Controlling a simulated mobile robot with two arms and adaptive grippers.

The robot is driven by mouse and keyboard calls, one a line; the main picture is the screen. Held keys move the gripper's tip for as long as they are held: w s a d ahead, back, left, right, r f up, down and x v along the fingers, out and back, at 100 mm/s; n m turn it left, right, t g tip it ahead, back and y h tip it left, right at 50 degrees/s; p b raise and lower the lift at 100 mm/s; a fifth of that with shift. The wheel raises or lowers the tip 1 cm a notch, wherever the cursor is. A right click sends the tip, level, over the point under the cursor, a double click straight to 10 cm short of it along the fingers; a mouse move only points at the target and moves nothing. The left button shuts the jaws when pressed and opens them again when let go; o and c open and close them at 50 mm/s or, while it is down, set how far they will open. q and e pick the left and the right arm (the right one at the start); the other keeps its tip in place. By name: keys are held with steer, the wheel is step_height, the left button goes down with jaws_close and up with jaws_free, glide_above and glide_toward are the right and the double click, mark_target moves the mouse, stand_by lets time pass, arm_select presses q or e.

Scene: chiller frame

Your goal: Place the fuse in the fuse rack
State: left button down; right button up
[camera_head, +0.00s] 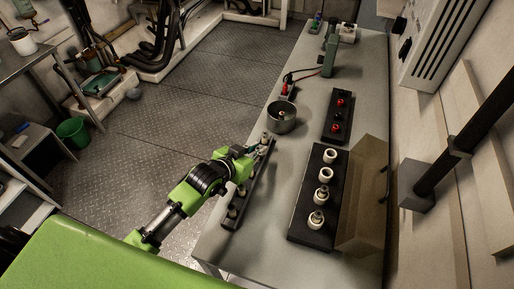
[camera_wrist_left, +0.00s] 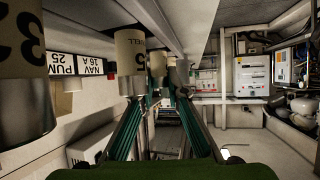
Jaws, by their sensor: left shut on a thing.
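My left gripper (camera_head: 264,148) reaches over the table's left side, at the far end of the narrow black rack (camera_head: 247,190). It is shut on a fuse; the fingers mostly hide it in the head view. In the left wrist view the fingertips (camera_wrist_left: 160,92) close around a pale fuse with a metal end (camera_wrist_left: 158,62). A larger labelled fuse (camera_wrist_left: 130,52) stands close beside it. A wide black fuse rack (camera_head: 308,222) at the right of the table carries several white fuses (camera_head: 325,174). I cannot tell whether the held fuse touches the narrow rack. My right gripper is not in view.
A round metal pot (camera_head: 281,118) stands just beyond the gripper. A black panel with red terminals (camera_head: 338,116) lies farther back. A brownish clear cover (camera_head: 364,200) stands along the wide rack's right side. The table's middle strip (camera_head: 283,190) is clear.

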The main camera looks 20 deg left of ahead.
arm_select(q)
steer(key=shift+f, duration=0.1)
steer(key=c, duration=2)
jaws_free()
steer(key=b+v, duration=0.1)
steer(key=v, duration=1.1)
